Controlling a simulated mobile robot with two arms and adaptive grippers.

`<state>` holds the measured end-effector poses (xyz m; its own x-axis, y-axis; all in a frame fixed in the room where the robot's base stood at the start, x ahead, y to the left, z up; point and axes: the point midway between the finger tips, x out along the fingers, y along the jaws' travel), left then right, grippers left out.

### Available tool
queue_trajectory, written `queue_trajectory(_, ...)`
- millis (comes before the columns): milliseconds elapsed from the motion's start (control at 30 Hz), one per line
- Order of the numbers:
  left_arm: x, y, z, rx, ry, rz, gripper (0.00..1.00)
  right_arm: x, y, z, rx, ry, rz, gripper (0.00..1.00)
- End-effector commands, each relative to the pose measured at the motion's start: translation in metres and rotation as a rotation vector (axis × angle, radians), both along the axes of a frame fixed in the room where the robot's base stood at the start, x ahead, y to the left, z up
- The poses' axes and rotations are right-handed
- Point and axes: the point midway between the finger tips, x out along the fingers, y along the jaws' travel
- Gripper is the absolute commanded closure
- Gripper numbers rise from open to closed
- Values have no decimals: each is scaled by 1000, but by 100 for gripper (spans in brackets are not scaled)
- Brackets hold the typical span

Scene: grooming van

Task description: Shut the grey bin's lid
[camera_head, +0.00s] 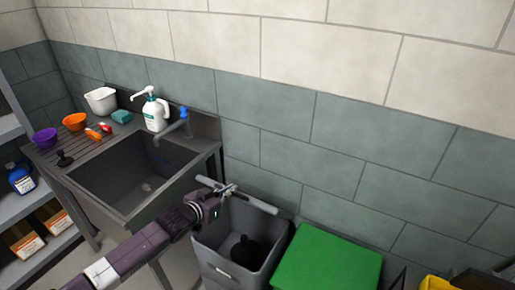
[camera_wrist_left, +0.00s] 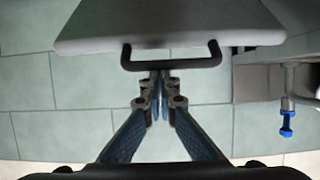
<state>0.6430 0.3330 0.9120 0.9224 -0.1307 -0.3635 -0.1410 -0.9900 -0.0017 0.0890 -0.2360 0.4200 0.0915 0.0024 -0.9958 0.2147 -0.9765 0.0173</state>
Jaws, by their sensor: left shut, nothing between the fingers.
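The grey bin (camera_head: 222,265) stands open below the wall, right of the sink, with a dark object (camera_head: 244,250) inside. Its lid (camera_head: 262,205) is raised at the back and shows nearly edge-on in the head view. In the left wrist view the pale lid (camera_wrist_left: 170,25) fills the top, with a dark bar handle (camera_wrist_left: 172,65). My left gripper (camera_head: 228,189) is shut and empty at the lid's left part. In the wrist view its fingertips (camera_wrist_left: 160,78) meet at the handle's bar; whether they touch it I cannot tell. My right gripper is not in view.
A green-lidded bin (camera_head: 325,260) stands close on the right, with a yellow container (camera_head: 436,283) beyond it. The sink (camera_head: 140,180) and its tap (camera_head: 180,125) are on the left, near my left arm. The tiled wall is close behind the lid.

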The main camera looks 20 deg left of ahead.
Motion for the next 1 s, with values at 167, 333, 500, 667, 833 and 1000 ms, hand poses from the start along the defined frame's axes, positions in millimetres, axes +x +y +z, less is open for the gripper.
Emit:
queue_trajectory(167,-33,4,-38,-18,-98,3,100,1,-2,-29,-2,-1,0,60)
queue_trajectory(333,-61,9,-69,-33,-204,6,100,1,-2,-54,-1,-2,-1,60)
queue_trajectory(500,-87,13,-100,-34,-240,2,100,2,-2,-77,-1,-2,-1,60)
queue_trajectory(667,-107,16,-135,-34,-238,2,100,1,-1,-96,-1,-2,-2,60)
queue_trajectory(833,-122,18,-166,-34,-240,2,100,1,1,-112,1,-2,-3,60)
queue_trajectory(1000,-130,19,-186,-34,-241,1,100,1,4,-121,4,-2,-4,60)
